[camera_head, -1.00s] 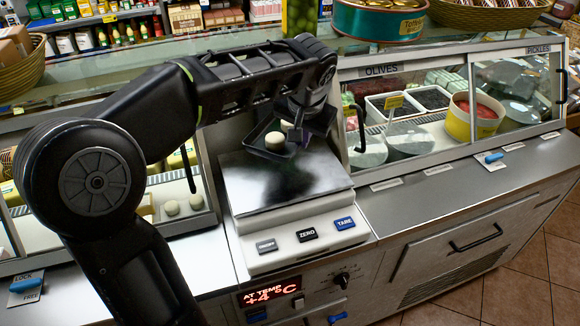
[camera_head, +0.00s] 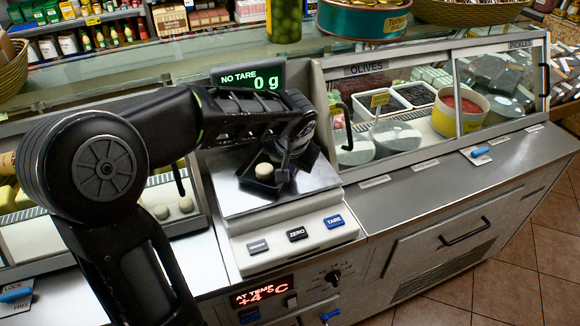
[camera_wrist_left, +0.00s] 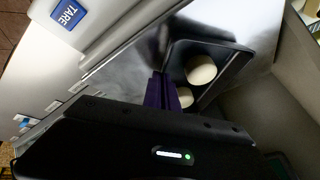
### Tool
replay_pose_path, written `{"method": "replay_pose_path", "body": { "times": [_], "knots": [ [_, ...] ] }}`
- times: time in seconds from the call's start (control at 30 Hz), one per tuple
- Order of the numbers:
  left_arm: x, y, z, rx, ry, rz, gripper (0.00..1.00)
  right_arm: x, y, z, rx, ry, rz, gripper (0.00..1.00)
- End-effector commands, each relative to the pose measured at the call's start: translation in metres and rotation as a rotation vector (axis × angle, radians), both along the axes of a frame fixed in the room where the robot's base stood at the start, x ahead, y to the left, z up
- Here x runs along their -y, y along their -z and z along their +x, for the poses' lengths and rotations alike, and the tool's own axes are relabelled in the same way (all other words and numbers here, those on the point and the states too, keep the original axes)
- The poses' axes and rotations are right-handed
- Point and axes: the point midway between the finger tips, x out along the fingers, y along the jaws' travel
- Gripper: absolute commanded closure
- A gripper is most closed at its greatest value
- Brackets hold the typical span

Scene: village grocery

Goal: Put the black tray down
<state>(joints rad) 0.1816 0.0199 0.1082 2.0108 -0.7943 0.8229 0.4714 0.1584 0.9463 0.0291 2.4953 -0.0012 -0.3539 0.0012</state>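The black tray (camera_head: 249,180) is over the steel plate of the scale (camera_head: 232,203) in the head view, low and close to the plate. I cannot tell whether it touches. A pale round cheese (camera_head: 265,170) sits in it. The left wrist view shows the tray (camera_wrist_left: 236,60) with two pale rounds (camera_wrist_left: 201,70) inside, one partly hidden. My left gripper (camera_head: 287,173) is at the tray's right side. Its purple fingers (camera_wrist_left: 162,91) appear closed on the tray's edge in the wrist view. My right gripper is not in view.
The scale display (camera_head: 248,78) behind reads NO TARE and 0 g. Scale buttons (camera_head: 297,234) are in front. A glass olive case (camera_head: 375,110) stands to the right, and pale rounds (camera_head: 186,204) lie in the case at left.

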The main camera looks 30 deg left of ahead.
Motion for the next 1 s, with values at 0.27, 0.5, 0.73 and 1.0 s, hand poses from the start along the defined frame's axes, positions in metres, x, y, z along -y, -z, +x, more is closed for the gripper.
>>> {"method": "replay_pose_path", "body": {
  "times": [0.27,0.5,0.73,1.0],
  "knots": [
    [-0.0002,0.0007,0.0006,0.003,0.001,0.001,1.00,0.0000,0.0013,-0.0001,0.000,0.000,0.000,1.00],
    [-0.0001,0.0028,0.0002,0.001,0.000,0.000,0.87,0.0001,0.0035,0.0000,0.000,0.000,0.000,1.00],
    [-0.0001,0.0027,0.0002,0.001,0.000,0.000,0.76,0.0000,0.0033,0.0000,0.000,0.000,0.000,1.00],
    [-0.0001,-0.0020,0.0003,0.001,0.000,0.000,0.76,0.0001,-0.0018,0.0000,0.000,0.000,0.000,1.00]
  ]
}}
